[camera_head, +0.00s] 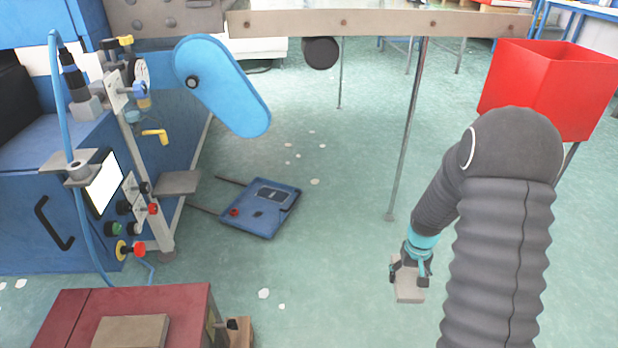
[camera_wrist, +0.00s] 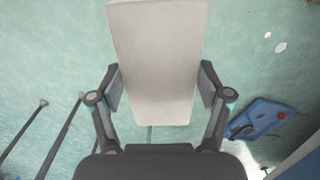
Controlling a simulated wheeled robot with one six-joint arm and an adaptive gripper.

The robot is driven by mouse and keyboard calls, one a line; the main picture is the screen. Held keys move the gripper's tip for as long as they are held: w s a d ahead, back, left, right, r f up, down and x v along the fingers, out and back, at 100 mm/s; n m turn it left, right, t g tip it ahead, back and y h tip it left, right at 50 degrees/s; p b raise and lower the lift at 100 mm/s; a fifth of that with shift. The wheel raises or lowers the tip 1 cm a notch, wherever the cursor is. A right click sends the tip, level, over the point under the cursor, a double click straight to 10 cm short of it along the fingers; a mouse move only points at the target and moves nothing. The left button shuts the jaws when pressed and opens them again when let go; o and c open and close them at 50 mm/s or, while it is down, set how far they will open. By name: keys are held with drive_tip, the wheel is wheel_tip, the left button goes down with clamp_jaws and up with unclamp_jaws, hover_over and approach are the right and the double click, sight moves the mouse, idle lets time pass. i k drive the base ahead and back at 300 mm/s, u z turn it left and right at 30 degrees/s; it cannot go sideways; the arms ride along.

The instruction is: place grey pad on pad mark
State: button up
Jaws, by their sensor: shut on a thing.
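A light grey rectangular pad (camera_head: 408,291) hangs below my gripper (camera_head: 410,268) at the right of the head view, over the open floor. In the wrist view the pad (camera_wrist: 155,55) fills the upper middle, between the two fingers of my gripper (camera_wrist: 161,88). The fingers are shut on its two long sides. I cannot make out a pad mark for certain in either view. A flat grey-brown plate (camera_head: 131,332) lies on the dark red block (camera_head: 190,306) at the lower left, cut off by the frame's bottom edge.
A blue machine (camera_head: 40,215) with knobs and a screen stands at the left, with a blue arm cover (camera_head: 222,88) beside it. A blue pedal board (camera_head: 262,212) lies on the floor. A beam (camera_head: 380,22) on thin legs crosses the back. A red bin (camera_head: 545,88) stands right.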

sight(272, 194)
drive_tip(key=u, duration=0.15)
drive_tip(key=i, duration=1.6)
drive_tip(key=u, duration=0.7)
drive_tip(key=i, duration=0.95)
drive_tip(key=u, duration=0.15)
